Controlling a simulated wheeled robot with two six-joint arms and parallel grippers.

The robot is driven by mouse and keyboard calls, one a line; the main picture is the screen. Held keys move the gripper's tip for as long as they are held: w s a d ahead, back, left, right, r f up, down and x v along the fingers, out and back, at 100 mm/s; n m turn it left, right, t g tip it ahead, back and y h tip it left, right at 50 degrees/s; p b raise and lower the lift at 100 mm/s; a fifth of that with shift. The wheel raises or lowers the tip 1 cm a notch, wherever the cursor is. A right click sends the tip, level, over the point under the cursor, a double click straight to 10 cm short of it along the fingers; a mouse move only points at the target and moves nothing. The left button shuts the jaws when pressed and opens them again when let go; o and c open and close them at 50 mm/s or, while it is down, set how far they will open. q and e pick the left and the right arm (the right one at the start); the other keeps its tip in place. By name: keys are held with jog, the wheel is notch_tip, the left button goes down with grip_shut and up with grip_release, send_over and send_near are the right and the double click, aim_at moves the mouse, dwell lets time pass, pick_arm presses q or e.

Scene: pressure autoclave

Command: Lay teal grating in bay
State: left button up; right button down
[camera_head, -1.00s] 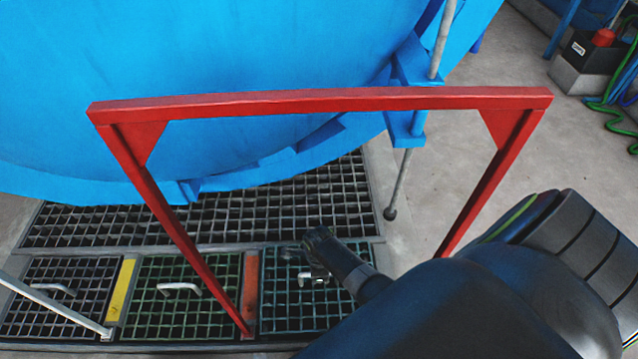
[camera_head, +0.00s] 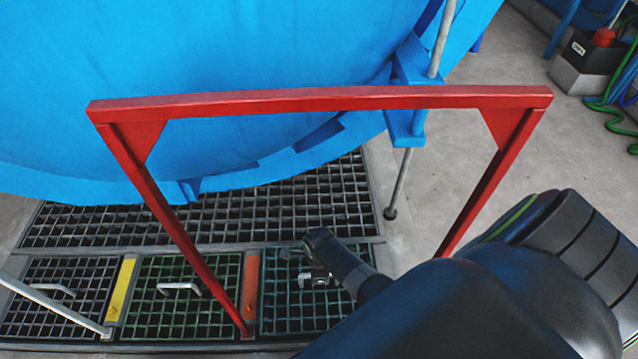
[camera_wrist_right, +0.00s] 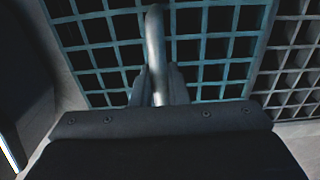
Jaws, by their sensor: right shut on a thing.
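The teal grating (camera_head: 290,318) is at the rightmost of the three front bays in the head view, beside the orange strip. It looks about level with the floor. I cannot tell whether its edges are fully down in the bay. My right gripper (camera_head: 310,278) is over it, and my dark wrist hides part of it. In the right wrist view, the gripper (camera_wrist_right: 156,88) is shut on the grating's pale bar handle (camera_wrist_right: 155,45), with the teal bars (camera_wrist_right: 100,55) below. My left gripper is not in view.
A red frame (camera_head: 320,98) stands between me and the blue vessel (camera_head: 200,80). A green grating (camera_head: 170,320) and a dark grating (camera_head: 40,320) lie left, with a yellow strip (camera_head: 121,290) between them. A long grating (camera_head: 200,220) lies behind. Bare floor (camera_head: 450,160) is at right.

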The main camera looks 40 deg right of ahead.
jog(key=shift+w+r+p, duration=0.15)
jog(key=shift+p, duration=0.35)
dwell(1.2)
jog(key=shift+f+b, duration=1.6)
jog(key=shift+f, duration=0.5)
